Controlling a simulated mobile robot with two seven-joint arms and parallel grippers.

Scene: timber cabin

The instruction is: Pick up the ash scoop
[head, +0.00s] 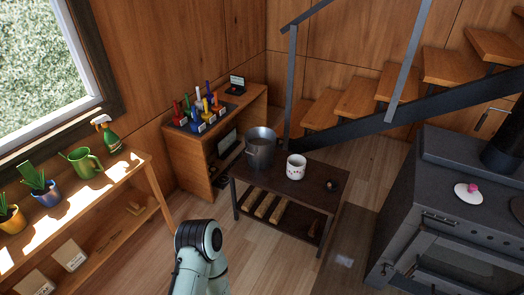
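I cannot make out an ash scoop for certain. A small dark object (331,184) lies at the right end of the low dark table (312,176), too small to identify. A grey metal bucket (261,150) and a white patterned mug (296,167) stand upright on the same table. The dark stove (404,192) stands at the right. A link of one of my arms shows at the bottom centre, in front of the table. Neither gripper shows in the head view.
Several split logs (267,208) lie on the table's lower shelf. A wooden cabinet (187,151) with coloured tools stands behind left. A plant shelf (107,181) runs along the left. Wooden stairs (360,98) rise behind. Bare floor (275,262) lies in front of the table.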

